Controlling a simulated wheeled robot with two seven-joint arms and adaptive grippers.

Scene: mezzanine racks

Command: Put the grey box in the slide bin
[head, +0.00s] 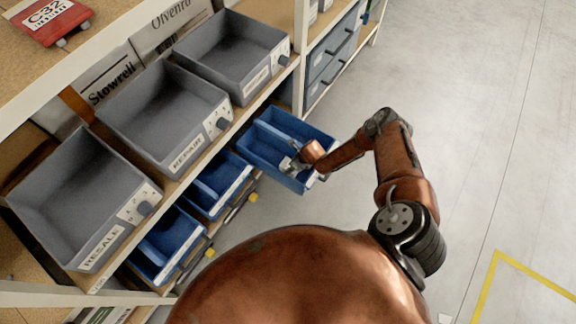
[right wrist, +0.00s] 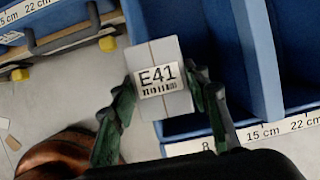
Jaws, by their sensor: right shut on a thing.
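The grey box (right wrist: 172,52), with a white label reading E41, is between the fingers of my right gripper (right wrist: 163,80) in the right wrist view. The gripper is shut on it. The blue slide bin (head: 262,168) is pulled out from the lower shelf in the head view. It also shows behind the box in the right wrist view, with a divider (right wrist: 256,60) and a ruler strip along its edge. My right gripper (head: 291,164) is over the front part of this bin in the head view. The box's height above the bin floor is unclear. My left gripper is not in view.
Grey open bins (head: 165,108) stand on the shelf above, with labels including REPAIR and RESALE. Other blue bins (head: 168,243) sit on the lower level. A red C32 item (head: 45,20) lies on the top shelf. Open floor (head: 480,130) is to the right.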

